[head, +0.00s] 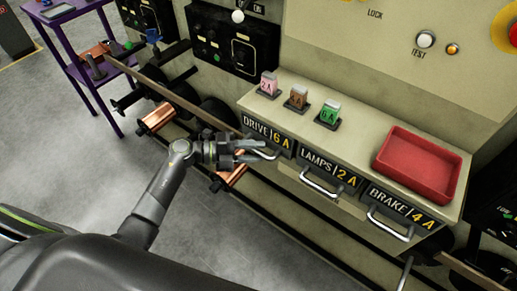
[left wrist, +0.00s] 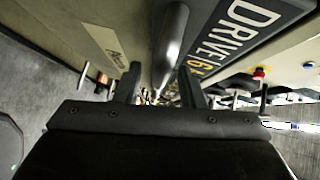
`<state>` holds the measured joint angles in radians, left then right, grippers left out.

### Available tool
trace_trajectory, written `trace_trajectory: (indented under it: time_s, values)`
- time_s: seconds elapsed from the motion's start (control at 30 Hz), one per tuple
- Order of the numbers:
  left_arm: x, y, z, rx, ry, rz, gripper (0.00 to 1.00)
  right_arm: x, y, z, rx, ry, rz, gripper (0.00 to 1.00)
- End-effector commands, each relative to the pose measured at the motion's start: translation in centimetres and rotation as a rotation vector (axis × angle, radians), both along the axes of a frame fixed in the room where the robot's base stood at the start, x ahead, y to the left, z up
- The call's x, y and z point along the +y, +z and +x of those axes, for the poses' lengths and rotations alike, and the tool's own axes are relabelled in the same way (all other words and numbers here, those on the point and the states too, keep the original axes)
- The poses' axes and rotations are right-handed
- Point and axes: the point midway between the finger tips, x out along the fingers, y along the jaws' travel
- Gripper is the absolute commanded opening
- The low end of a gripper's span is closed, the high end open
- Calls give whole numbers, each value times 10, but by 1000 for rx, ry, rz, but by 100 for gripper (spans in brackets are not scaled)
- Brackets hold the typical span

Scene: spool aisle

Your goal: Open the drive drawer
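The drive drawer (head: 262,134) carries a dark label reading DRIVE 6A, at the left end of a row of three in the head view. Its front looks level with the cabinet face. Its silver handle (head: 268,155) is partly hidden by my left gripper (head: 248,152). In the left wrist view the handle (left wrist: 171,45) runs lengthwise between the two fingers of my left gripper (left wrist: 160,88). The fingers stand apart, with a gap on each side of the handle. Contact cannot be made out. My right gripper is in neither view.
The LAMPS drawer (head: 328,168) and BRAKE drawer (head: 401,206) sit to the right, with handles. A red tray (head: 418,163) and pink, brown and green fuses stand on the ledge above. Copper spools (head: 155,118) hang left. A purple cart (head: 75,45) stands further left.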

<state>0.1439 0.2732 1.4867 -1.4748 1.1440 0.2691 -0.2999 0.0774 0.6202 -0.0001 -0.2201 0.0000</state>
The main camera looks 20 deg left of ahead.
Motion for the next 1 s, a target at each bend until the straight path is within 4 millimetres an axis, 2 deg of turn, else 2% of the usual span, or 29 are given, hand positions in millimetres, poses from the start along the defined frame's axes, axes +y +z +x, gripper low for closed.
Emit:
trace_trajectory:
  time_s: [0.17,0.47,0.73,1.0]
  values:
    - [-12,-1,5,0,0,-1,36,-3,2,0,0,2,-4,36]
    - [-13,-2,6,0,0,0,36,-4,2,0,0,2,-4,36]
    - [-13,-2,6,0,0,0,1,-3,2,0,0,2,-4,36]
    - [-13,-2,5,0,0,0,0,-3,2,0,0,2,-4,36]
